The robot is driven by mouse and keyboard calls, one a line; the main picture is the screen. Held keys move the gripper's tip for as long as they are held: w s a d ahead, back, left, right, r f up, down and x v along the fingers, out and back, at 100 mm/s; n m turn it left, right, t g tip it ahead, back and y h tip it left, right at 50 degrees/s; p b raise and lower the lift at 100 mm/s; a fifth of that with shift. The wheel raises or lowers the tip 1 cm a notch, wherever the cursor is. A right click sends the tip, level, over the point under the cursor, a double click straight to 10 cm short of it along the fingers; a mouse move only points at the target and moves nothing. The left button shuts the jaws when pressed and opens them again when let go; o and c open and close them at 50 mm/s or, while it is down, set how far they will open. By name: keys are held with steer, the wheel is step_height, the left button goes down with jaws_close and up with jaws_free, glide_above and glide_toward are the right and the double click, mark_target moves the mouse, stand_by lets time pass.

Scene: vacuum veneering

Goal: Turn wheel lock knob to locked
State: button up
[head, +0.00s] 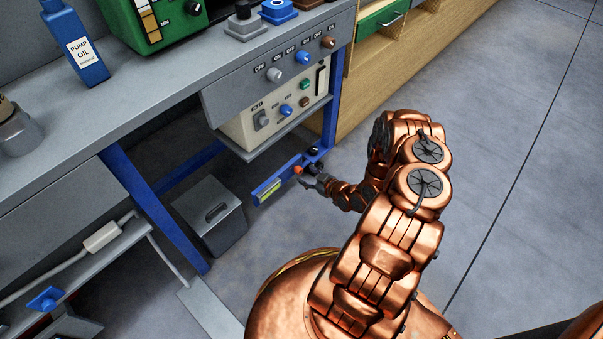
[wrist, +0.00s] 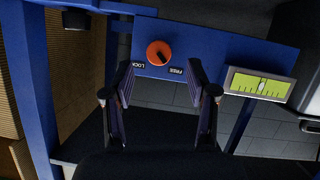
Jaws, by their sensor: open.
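The wheel lock knob (wrist: 159,53) is a round orange-red knob on a blue panel (wrist: 215,42) in the wrist view. The labels LOCK and FREE appear upside down, LOCK lower left of it and FREE lower right. A dark pointer mark on the knob seems to slant to the lower right, toward FREE. My gripper (wrist: 162,84) is open and empty, its two fingers apart on either side below the knob, not touching it as far as I see. In the head view, the knob (head: 298,170) shows small just left of my gripper (head: 312,178).
A yellow-green level gauge (wrist: 262,84) sits on the panel right of the knob. In the head view, a grey bin (head: 212,218) stands under the bench. The control box (head: 277,112) and blue bench leg (head: 333,100) are above and behind. Open floor lies right.

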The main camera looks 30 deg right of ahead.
mark_target(301, 172)
steer(key=shift+b+x, duration=0.3)
steer(key=shift+x, duration=1.9)
jaws_close()
